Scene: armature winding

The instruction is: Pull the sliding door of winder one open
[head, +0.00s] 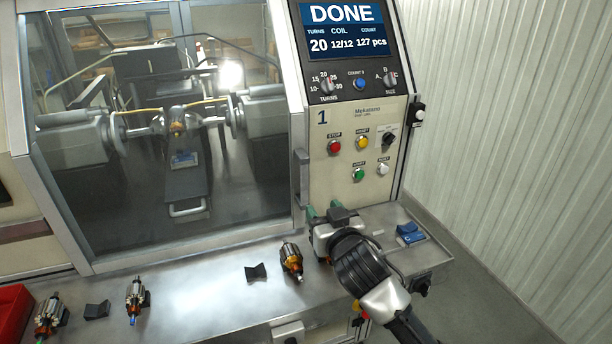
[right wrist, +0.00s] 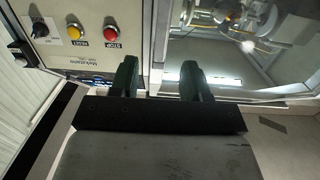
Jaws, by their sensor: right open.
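The sliding door (head: 190,150) of winder one is a framed glass pane. It is closed across the machine's front. A vertical grey handle (head: 301,178) sits on its right edge, beside the control panel marked 1 (head: 352,160). My right gripper (head: 323,211) is open and empty, with green fingers, just below and right of the handle. In the right wrist view its fingers (right wrist: 160,75) point toward the edge between panel and door, apart from each other. The handle cannot be made out clearly in that view. My left gripper is not in view.
The display (head: 343,30) reads DONE. Wound armatures (head: 291,261) and black holders (head: 256,272) stand on the metal ledge (head: 205,290) below the door. A red bin (head: 14,308) is at far left. A blue object (head: 409,234) lies right of my gripper. A corrugated wall (head: 510,110) is at right.

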